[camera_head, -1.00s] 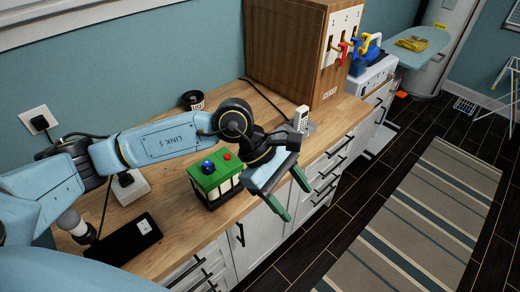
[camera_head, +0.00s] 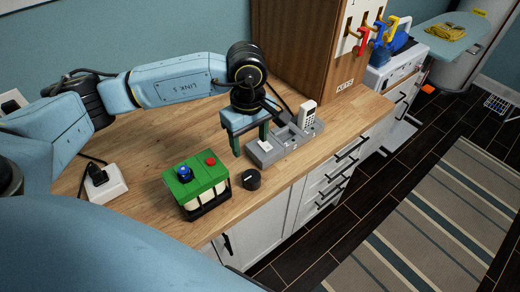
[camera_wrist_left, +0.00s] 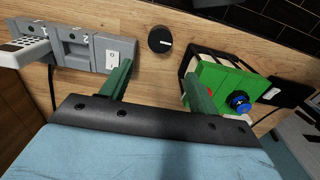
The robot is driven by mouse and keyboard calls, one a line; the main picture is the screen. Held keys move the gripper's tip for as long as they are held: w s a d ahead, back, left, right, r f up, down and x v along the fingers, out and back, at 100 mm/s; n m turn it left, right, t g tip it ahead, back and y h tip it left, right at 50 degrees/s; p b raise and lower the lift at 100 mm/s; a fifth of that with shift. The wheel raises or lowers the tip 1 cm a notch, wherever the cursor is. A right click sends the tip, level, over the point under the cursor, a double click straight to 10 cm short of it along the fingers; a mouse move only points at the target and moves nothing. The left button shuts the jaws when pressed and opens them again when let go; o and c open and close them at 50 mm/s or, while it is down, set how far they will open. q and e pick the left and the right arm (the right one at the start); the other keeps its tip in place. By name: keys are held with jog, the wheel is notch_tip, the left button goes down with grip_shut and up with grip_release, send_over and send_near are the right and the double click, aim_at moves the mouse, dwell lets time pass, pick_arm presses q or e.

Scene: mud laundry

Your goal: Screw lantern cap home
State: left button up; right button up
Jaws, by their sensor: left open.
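My left gripper (camera_head: 249,140) points down over the wooden counter, open and empty; its green fingers also show in the left wrist view (camera_wrist_left: 156,70). A small black round cap with a white line (camera_head: 251,180) sits on the counter near the front edge, apart from the fingers; it also shows in the wrist view (camera_wrist_left: 160,39). Left of it stands a green-topped box (camera_head: 196,183) with a blue knob (camera_head: 184,173), a red button and pale cylinders below; it also shows in the wrist view (camera_wrist_left: 221,85). I cannot tell which is the lantern. My right gripper is not in view.
A grey dock (camera_head: 285,146) with a white switch and a handset (camera_head: 306,114) lies right of the gripper. A wooden key cabinet (camera_head: 300,50) stands behind. A white socket block (camera_head: 105,187) is at left. Counter between box and back wall is clear.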

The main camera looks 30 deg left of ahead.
pick_arm(q)
jog(key=b, duration=0.4)
send_near(251, 176)
jog(key=shift+d+f, duration=0.1)
jog(key=shift+f+b, duration=0.3)
jog(key=shift+b, duration=0.15)
jog(key=shift+f, duration=0.35)
jog(key=shift+f+b, duration=0.4)
notch_tip(251, 176, down, 6)
jog(key=b, duration=0.4)
jog(key=shift+r, duration=0.25)
jog(key=shift+f+b, duration=0.5)
jog(key=shift+b, duration=0.1)
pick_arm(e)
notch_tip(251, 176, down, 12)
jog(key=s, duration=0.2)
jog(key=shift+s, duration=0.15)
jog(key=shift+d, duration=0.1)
pick_arm(q)
jog(key=c, duration=0.6)
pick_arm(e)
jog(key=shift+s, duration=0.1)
